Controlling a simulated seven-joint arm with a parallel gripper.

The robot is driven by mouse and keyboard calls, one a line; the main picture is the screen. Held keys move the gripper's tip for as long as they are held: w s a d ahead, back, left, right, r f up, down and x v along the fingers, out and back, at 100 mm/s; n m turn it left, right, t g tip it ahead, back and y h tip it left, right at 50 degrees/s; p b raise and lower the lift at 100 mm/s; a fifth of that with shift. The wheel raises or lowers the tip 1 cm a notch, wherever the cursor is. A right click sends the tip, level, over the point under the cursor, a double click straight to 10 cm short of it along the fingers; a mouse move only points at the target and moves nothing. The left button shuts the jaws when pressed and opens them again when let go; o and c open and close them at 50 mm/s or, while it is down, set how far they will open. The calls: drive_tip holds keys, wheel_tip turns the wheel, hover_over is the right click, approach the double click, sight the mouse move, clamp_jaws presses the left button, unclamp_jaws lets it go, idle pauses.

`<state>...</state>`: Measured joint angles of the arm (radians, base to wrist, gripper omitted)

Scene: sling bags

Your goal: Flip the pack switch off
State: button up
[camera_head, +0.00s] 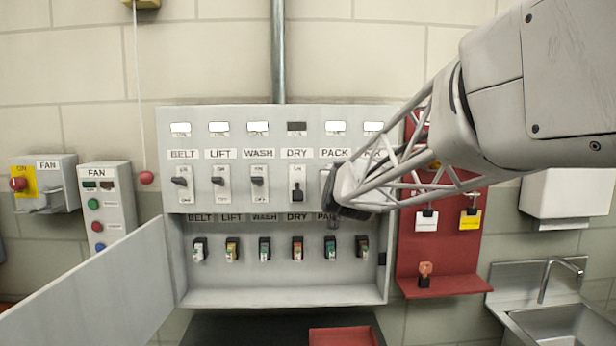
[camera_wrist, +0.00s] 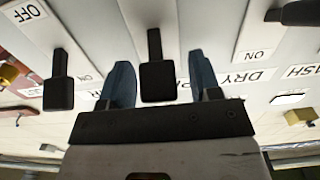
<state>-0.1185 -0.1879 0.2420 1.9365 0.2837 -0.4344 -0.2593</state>
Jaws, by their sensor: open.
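The switch panel (camera_head: 230,150) is a grey open cabinet with a row of labelled lever switches. The PACK label (camera_head: 334,153) is readable; its switch plate (camera_head: 324,178) is mostly hidden behind my gripper (camera_head: 338,212). In the wrist view, which looks upside down, the black PACK lever (camera_wrist: 154,70) stands between the two blue fingers of my gripper (camera_wrist: 158,84). The fingers are open, one on each side of it; I cannot tell whether either touches it. The lever's on or off position is not clear.
The DRY lever (camera_head: 297,190) sits low; the WASH lever (camera_head: 257,181) sits higher. A neighbouring lever (camera_wrist: 58,82) is close beside one finger. Small coloured tagged items (camera_head: 297,248) hang below. The cabinet door (camera_head: 95,290) is open at left. A red board (camera_head: 440,255) stands at right.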

drive_tip(key=shift+w, duration=0.4)
drive_tip(key=c, duration=0.9)
